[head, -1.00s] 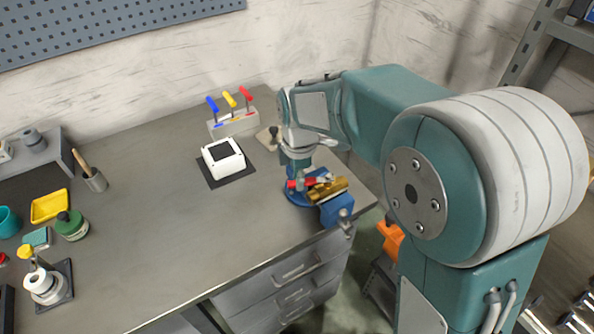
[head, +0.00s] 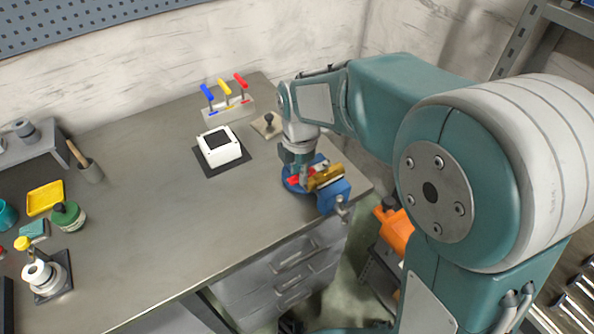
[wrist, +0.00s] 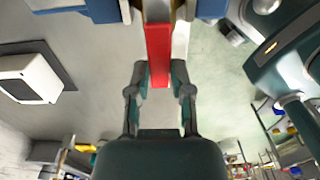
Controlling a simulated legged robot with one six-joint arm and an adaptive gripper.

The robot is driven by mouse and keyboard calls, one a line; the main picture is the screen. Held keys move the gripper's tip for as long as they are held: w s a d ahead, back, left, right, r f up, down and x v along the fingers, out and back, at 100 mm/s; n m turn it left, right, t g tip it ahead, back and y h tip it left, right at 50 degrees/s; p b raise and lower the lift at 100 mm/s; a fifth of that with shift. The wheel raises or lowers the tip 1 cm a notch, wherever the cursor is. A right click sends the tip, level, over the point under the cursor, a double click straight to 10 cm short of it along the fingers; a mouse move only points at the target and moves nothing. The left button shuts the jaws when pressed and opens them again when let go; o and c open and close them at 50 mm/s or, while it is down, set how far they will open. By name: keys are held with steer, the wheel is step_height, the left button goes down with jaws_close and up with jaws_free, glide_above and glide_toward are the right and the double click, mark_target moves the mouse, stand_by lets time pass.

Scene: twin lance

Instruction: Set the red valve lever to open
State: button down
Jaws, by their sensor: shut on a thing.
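The red valve lever (wrist: 158,50) runs down from the top of the wrist view, between my two fingers. My gripper (wrist: 159,76) is shut on its free end. In the head view the lever (head: 293,181) shows only as a small red piece below my wrist. The brass valve (head: 327,178) lies in the blue vise (head: 334,195) at the table's right front corner. My gripper (head: 299,177) is at the valve's left side, its fingers mostly hidden there. The lever's angle to the valve body is hard to tell from the head view.
A block with blue, yellow and red levers (head: 228,110) stands at the back. A white box (head: 219,147) and a plate with a black knob (head: 268,125) are nearer. The middle of the table (head: 150,220) is clear.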

steer(key=shift+d, duration=0.15)
steer(key=c, duration=0.5)
jaws_free()
steer(key=shift+d, duration=0.15)
steer(key=shift+w+a+r, duration=0.1)
steer(key=shift+a+r, duration=0.1)
steer(key=shift+r, duration=0.05)
step_height(320, 180, up, 11)
steer(key=shift+w+d+r, duration=0.1)
steer(key=shift+r, duration=0.1)
